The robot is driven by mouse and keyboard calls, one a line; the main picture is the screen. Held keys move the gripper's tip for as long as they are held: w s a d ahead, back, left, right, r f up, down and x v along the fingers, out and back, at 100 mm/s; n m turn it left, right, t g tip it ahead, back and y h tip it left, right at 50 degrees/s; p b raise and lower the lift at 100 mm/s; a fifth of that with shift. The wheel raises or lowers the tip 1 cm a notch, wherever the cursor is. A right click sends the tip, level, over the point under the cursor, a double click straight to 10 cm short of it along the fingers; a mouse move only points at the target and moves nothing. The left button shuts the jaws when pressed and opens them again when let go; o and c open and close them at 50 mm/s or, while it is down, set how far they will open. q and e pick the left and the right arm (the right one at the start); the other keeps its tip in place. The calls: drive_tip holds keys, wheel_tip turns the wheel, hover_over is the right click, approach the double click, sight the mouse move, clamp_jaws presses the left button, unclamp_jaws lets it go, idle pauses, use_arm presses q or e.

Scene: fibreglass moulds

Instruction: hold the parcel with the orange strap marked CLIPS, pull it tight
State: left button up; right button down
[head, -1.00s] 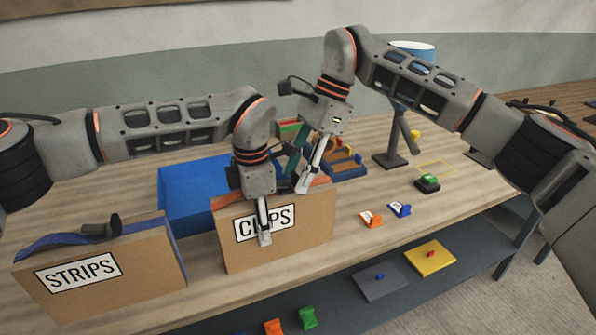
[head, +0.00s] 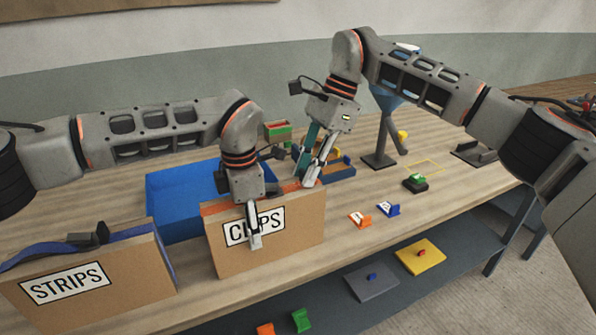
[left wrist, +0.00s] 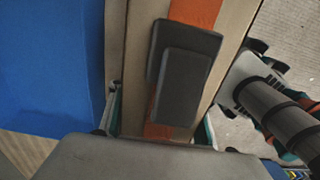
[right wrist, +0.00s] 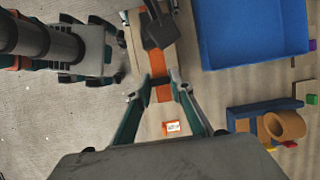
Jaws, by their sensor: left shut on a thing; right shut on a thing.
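The CLIPS parcel (head: 290,240) is a brown box standing upright near the table's front edge. My left gripper (head: 254,236) is shut across its thickness, with one finger over the front label; its other finger is hidden behind. In the left wrist view the orange strap (left wrist: 196,12) runs along the top under a dark buckle (left wrist: 185,75). My right gripper (head: 311,183) is at the parcel's right end, just above the top. In the right wrist view its fingers are shut on the orange strap (right wrist: 163,93), beyond the buckle (right wrist: 160,32).
The STRIPS parcel (head: 130,265) with a blue strap stands at the left. A blue bin (head: 175,200) is behind the CLIPS parcel. Small orange (head: 359,219) and blue (head: 388,208) clips lie to the right, where the table is mostly clear. A lower shelf holds flat plates.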

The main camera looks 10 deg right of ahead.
use_arm(q)
drive_tip(key=shift+a, duration=0.1)
use_arm(e)
drive_tip(key=shift+w, duration=0.1)
drive_tip(key=c, duration=1.8)
unclamp_jaws()
drive_tip(key=shift+o, duration=0.2)
drive_tip(key=v, duration=1.2)
use_arm(q)
drive_tip(key=o, duration=1.7)
